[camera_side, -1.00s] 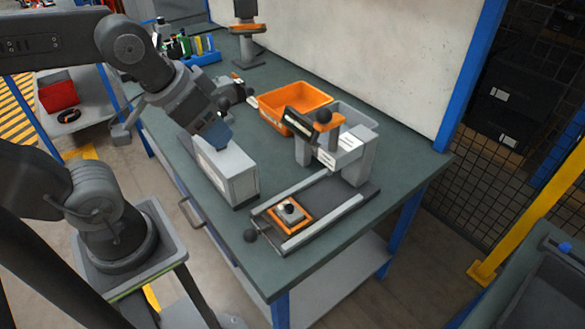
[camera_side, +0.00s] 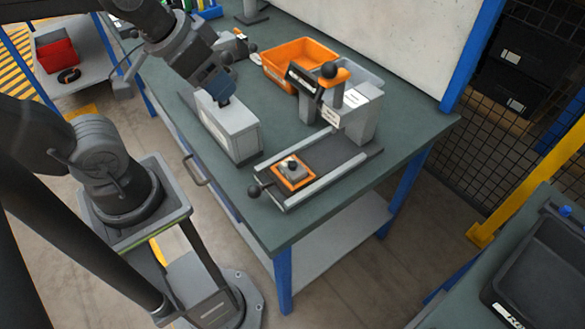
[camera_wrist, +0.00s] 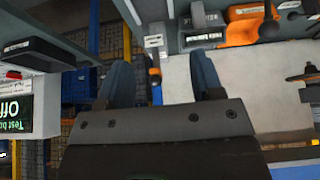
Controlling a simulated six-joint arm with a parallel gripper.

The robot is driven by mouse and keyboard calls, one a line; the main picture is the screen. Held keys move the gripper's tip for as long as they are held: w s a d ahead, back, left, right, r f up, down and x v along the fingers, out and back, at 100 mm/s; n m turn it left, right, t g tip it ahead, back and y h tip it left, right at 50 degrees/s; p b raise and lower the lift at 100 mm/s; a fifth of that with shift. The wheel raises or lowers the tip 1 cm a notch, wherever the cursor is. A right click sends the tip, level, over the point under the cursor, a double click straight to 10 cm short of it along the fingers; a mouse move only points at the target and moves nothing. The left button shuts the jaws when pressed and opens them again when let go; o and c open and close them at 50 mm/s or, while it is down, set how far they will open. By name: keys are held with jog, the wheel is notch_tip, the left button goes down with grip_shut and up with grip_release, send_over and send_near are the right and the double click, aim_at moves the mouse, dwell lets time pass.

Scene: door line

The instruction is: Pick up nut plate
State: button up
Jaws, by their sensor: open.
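I cannot single out the nut plate with certainty. A small orange-framed plate (camera_side: 293,173) with a grey block and dark knob lies between the rails of the bench fixture; it may be the part. My gripper (camera_side: 218,90) hangs at the top of the white box (camera_side: 231,130), left of and behind that plate, well apart from it. In the side view its fingertips are hard to make out. In the wrist view my gripper (camera_wrist: 162,78) shows two blue-grey fingers spread apart, with nothing held between them.
The rail fixture (camera_side: 325,172) has an upright grey post assembly (camera_side: 355,115) at its back end. An orange bin (camera_side: 300,62) stands behind it. The green bench top (camera_side: 410,135) is clear at the right. A display (camera_wrist: 20,113) shows at the left of the wrist view.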

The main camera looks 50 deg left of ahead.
jog(key=n+g, duration=0.6)
jog(key=n, duration=1.2)
send_over(293, 163)
jog(key=f, duration=2)
jog(key=shift+s+d+f, duration=0.15)
jog(key=shift+s+f, duration=0.1)
jog(key=shift+f, duration=0.15)
jog(key=shift+w+f, duration=0.15)
jog(key=shift+f, duration=2.5)
jog(key=shift+c, duration=0.2)
jog(key=c, duration=0.9)
